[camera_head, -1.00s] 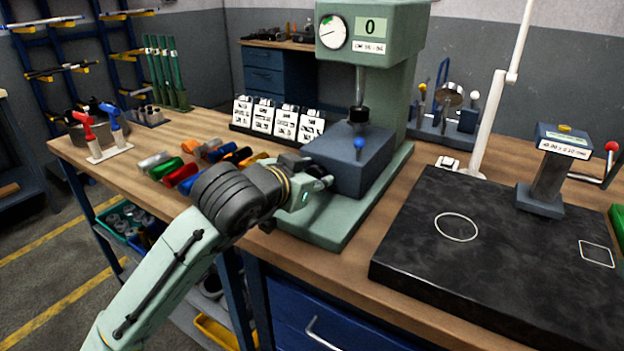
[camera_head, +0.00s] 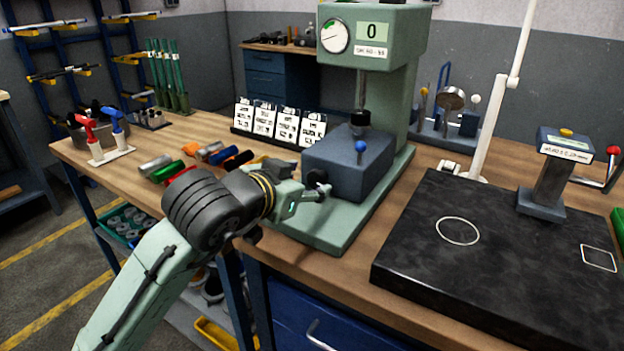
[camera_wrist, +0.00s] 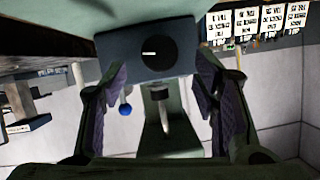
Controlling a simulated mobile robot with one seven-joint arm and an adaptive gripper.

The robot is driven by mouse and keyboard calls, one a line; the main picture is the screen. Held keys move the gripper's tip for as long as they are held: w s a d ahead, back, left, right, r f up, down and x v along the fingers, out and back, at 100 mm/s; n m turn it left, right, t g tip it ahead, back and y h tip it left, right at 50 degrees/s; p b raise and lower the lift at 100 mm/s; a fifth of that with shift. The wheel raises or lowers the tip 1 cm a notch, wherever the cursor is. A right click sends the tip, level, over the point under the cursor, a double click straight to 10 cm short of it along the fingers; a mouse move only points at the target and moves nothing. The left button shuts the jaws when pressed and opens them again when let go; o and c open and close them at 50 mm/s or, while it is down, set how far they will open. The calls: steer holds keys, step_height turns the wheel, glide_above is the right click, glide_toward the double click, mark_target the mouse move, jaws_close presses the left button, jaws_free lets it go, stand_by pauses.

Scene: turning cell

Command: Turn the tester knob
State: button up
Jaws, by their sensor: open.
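The tester is a tall green machine (camera_head: 393,85) with a dial and a display reading 0. A dark grey block (camera_head: 352,165) sits on its base. The tester knob (camera_head: 317,178) is a black round knob on the block's face. In the wrist view the knob (camera_wrist: 158,53) faces me, with a short white mark lying about level. My gripper (camera_head: 308,186) is just in front of the knob. In the wrist view my gripper (camera_wrist: 160,75) is open, its fingers spread left and right of the knob with gaps, holding nothing.
A blue-ball lever (camera_head: 361,147) stands beside the block. A black stone plate (camera_head: 490,245) fills the right of the bench. The front bench edge runs beneath my arm.

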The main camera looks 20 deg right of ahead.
steer(key=v, duration=0.7)
steer(key=shift+s+a+r, duration=0.2)
steer(key=shift+a, duration=0.05)
steer(key=shift+a, duration=0.1)
stand_by(0.9)
